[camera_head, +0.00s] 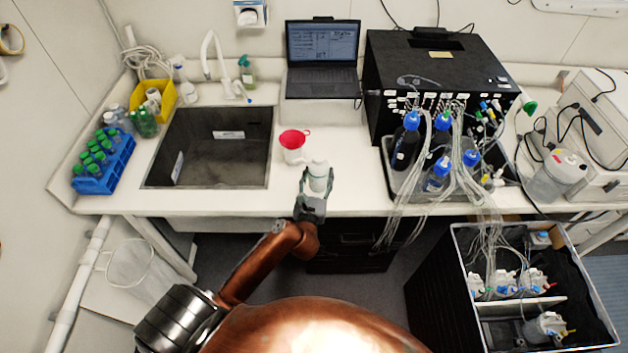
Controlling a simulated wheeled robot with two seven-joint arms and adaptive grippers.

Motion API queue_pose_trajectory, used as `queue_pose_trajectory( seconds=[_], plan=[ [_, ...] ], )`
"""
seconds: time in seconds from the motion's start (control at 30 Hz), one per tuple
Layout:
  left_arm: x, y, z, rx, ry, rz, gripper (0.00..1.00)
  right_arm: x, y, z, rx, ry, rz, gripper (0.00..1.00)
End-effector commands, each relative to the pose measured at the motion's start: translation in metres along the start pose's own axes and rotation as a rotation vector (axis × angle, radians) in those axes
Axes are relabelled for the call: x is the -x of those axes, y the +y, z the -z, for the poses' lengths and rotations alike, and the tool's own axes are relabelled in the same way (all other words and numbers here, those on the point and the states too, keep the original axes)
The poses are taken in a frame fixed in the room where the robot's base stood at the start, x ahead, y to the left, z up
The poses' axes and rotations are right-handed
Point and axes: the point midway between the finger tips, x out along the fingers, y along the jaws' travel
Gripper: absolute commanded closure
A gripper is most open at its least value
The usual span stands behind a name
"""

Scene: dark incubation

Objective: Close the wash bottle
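A white bottle (318,172) stands upright near the front edge of the counter, right of the sink. My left gripper (317,184) reaches it from the front, with its fingers on both sides of the bottle, and looks shut on it. Whether the bottle touches the counter is hard to tell. Just behind and left of it stands a white container with a wide red funnel (294,137) on top. No separate cap is clearly visible, and the top of the held bottle is too small to read. My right gripper is not in view.
The dark sink (210,150) lies left of the bottles. A blue rack (104,165) of green-capped bottles stands at the far left. A laptop (322,60) is behind. A tray (408,188) of blue-capped bottles with tubing is at the right. The counter between is clear.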

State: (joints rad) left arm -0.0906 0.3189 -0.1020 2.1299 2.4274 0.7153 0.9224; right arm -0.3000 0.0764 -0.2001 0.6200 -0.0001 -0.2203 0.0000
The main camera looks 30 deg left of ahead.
Motion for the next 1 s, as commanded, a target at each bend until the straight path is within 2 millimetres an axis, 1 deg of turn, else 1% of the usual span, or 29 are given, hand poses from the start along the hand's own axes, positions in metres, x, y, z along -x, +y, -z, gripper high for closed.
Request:
queue_pose_trajectory(
  seconds=[0.03, 0.1, 0.2, 0.33, 0.67, 0.77, 0.83, 1.0],
  plan=[
    [-0.007, 0.003, 0.013, -0.002, 0.002, -0.001, 1.00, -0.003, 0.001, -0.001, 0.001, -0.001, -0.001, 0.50],
    [-0.015, 0.008, 0.025, -0.001, 0.002, 0.000, 1.00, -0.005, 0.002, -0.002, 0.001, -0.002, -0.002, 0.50],
    [-0.025, 0.013, 0.038, -0.001, 0.001, 0.001, 1.00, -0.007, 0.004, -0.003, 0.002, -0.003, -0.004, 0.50],
    [-0.032, 0.016, 0.045, 0.002, 0.000, 0.001, 1.00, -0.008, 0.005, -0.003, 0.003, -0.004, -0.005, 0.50],
    [-0.032, 0.017, 0.046, 0.001, -0.001, 0.001, 1.00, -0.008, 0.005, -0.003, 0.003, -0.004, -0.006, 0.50],
    [-0.035, 0.018, 0.050, 0.000, -0.001, 0.001, 1.00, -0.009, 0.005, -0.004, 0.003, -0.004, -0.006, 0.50],
    [-0.040, 0.021, 0.057, -0.001, 0.000, 0.000, 1.00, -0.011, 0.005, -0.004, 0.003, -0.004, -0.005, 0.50],
    [-0.039, 0.021, 0.084, 0.002, 0.002, 0.001, 1.00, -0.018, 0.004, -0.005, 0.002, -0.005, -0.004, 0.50]
  ],
)
